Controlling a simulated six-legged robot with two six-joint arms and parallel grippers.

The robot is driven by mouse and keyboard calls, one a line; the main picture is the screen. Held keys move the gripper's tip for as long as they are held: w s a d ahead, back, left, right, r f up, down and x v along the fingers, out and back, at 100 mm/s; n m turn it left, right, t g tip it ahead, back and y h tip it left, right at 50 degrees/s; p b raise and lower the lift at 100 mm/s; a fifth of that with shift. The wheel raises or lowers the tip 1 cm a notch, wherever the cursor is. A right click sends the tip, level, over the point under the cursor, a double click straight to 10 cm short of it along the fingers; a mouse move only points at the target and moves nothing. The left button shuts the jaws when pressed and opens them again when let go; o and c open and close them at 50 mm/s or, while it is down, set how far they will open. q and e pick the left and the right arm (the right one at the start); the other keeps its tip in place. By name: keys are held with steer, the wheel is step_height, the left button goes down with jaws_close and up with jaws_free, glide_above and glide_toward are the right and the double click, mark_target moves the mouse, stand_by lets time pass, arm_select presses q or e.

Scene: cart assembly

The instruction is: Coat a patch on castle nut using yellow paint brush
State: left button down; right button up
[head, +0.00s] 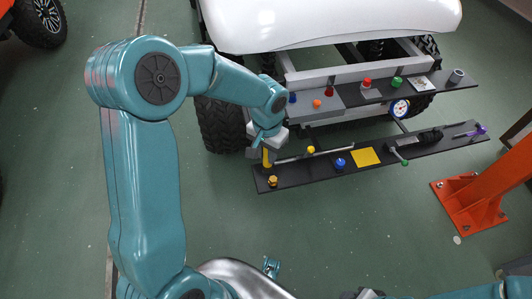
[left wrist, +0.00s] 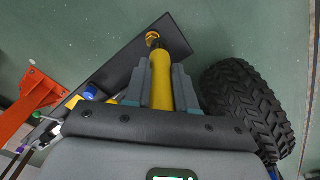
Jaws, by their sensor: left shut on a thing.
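My left gripper (head: 266,146) is shut on the yellow paint brush (head: 266,159). In the left wrist view the brush (left wrist: 160,80) is a yellow shaft held between the grey fingers, pointing away from the wrist. The castle nut (head: 272,181) is a small orange-gold piece at the near left end of the black shelf. In the left wrist view the nut (left wrist: 152,38) shows at the far end of the brush. The brush end looks close to it; I cannot tell whether they touch. My right arm shows only partly at the bottom edge, its fingers not clear.
The black shelf (head: 320,172) also holds a yellow knob (head: 311,149), a blue knob (head: 341,163), a yellow square (head: 366,157) and several tools. A cart with a tyre (head: 222,125) stands close behind my left gripper. An orange stand (head: 475,195) is at the right.

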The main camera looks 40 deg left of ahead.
arm_select(q)
steer(key=shift+r+p, duration=0.8)
steer(key=shift+r, duration=0.6)
steer(key=shift+f, duration=0.1)
